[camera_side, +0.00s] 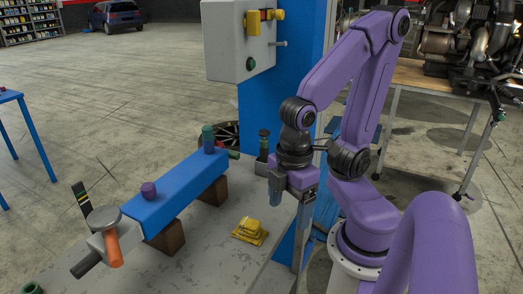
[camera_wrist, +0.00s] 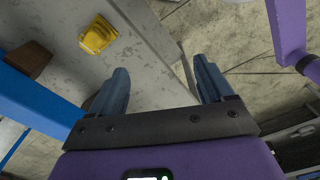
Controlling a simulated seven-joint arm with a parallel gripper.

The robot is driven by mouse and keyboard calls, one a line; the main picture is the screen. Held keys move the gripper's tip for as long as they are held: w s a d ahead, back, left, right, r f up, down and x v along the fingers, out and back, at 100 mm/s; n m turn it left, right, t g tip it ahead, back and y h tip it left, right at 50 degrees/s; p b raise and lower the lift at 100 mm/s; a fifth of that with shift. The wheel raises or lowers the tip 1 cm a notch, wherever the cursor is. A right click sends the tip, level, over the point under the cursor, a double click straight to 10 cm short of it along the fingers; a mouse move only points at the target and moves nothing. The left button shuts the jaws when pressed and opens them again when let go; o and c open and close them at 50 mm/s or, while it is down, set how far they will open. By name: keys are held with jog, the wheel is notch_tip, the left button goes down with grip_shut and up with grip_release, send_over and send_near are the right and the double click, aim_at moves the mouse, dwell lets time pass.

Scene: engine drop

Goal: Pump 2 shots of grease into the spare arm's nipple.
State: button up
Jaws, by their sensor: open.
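A blue beam (camera_side: 172,190), which looks like the spare arm, lies on brown blocks (camera_side: 165,238) on a grey bench. A purple cap-like piece (camera_side: 149,190) and a dark green cylinder (camera_side: 208,137) stand on it. I cannot make out which part is the nipple. A small dark pump-like bottle (camera_side: 264,148) stands behind the bench's far end; I cannot tell whether it is the grease pump. My gripper (camera_side: 277,190) hangs over the bench's right side, right of the beam. In the wrist view my gripper (camera_wrist: 163,80) is open, with nothing between its fingers.
A yellow block-like item (camera_side: 249,231) lies on the bench (camera_side: 215,262); it also shows in the wrist view (camera_wrist: 98,35). A grey disc (camera_side: 106,218) and an orange handle (camera_side: 114,248) are at the beam's near end. A blue post with a grey control box (camera_side: 240,45) rises behind.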

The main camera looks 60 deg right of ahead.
dwell(0.3)
jog(key=c, duration=0.3)
